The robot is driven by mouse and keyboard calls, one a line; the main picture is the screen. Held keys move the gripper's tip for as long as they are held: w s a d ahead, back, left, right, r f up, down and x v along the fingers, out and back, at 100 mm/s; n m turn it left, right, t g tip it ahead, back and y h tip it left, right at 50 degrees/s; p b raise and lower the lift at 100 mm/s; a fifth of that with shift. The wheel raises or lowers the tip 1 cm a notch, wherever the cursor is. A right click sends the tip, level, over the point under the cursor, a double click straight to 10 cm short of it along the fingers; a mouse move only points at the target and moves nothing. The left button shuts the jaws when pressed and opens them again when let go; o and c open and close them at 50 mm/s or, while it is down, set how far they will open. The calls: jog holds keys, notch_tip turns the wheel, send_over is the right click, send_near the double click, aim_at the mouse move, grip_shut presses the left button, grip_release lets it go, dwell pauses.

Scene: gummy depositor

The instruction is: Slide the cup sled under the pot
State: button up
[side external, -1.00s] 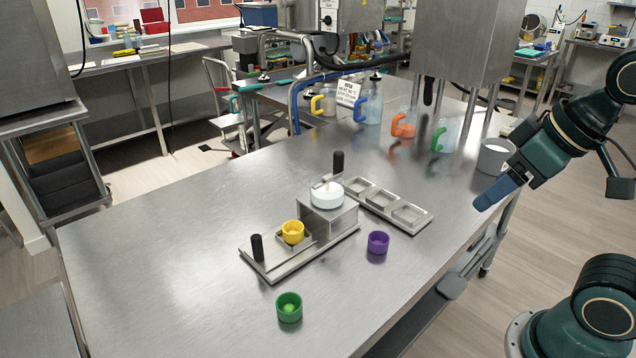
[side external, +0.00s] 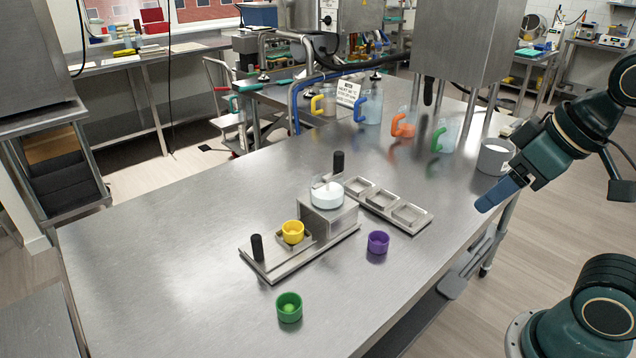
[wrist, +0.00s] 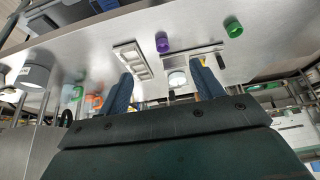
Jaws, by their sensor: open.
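The cup sled is a flat metal slide with a black upright handle (side external: 257,247) and a yellow cup (side external: 293,232) on it. It sits on the metal base rail (side external: 285,270), to the left of the pot. The pot (side external: 327,194) is a round white vessel with a black handle (side external: 338,162), standing on a raised metal block over the rail. In the wrist view the pot (wrist: 177,79) shows between my fingers; the yellow cup is mostly hidden behind one finger. My gripper (side external: 487,200) is open and empty at the right, above the table and well apart from the sled.
A purple cup (side external: 378,242) and a green cup (side external: 289,307) stand on the table in front of the rail. A grey container (side external: 493,157) and several colored-handled jugs line the back. The left table is clear.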

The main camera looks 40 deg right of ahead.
jog(key=c, duration=0.5)
jog(key=w+a+r+m+g, duration=0.15)
jog(key=w+a, duration=0.25)
jog(key=w, duration=0.6)
jog(key=w+a+r+n+g, duration=0.1)
jog(key=w+a+r+g, duration=0.2)
jog(key=w, duration=0.7)
jog(key=shift+c, duration=0.2)
jog(key=w+a+f+m+g, duration=0.1)
jog(key=w+a+f, duration=1)
jog(key=w+a, duration=0.2)
jog(key=shift+a+f, duration=0.2)
jog(key=shift+a, duration=0.55)
jog(key=shift+w, duration=0.1)
